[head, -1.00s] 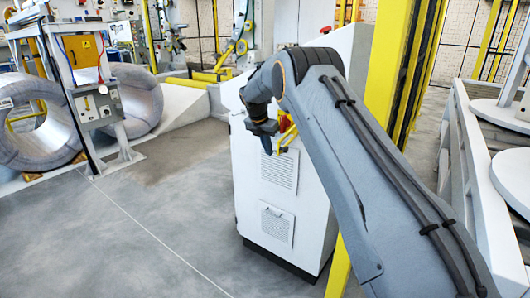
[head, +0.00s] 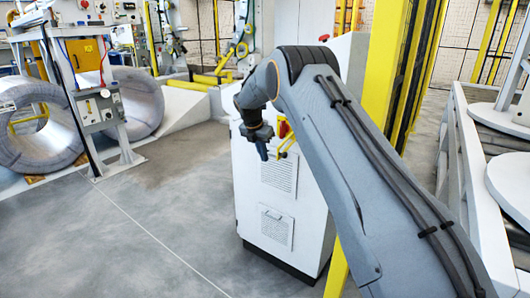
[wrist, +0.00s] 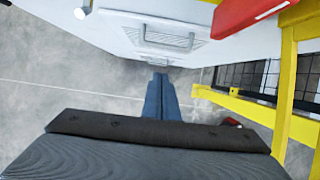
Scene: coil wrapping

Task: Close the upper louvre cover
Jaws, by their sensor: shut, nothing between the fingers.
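The upper louvre cover (head: 280,174) is a slatted white panel on the front of the white cabinet (head: 246,205). Its top edge is partly hidden behind my gripper. It also shows in the wrist view with a handle (wrist: 165,38). I cannot tell if it stands slightly ajar. The lower louvre cover (head: 276,227) sits beneath it with its own handle. My gripper (head: 263,154) points down, in front of the cabinet near the upper cover's top. Its blue fingers (wrist: 160,97) are shut and empty, and they look apart from the cover.
A yellow frame (wrist: 285,90) stands right of the cabinet. A yellow post (head: 390,70) rises behind my arm. Wire coils (head: 135,100) lie at the left. The floor left of the cabinet is clear.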

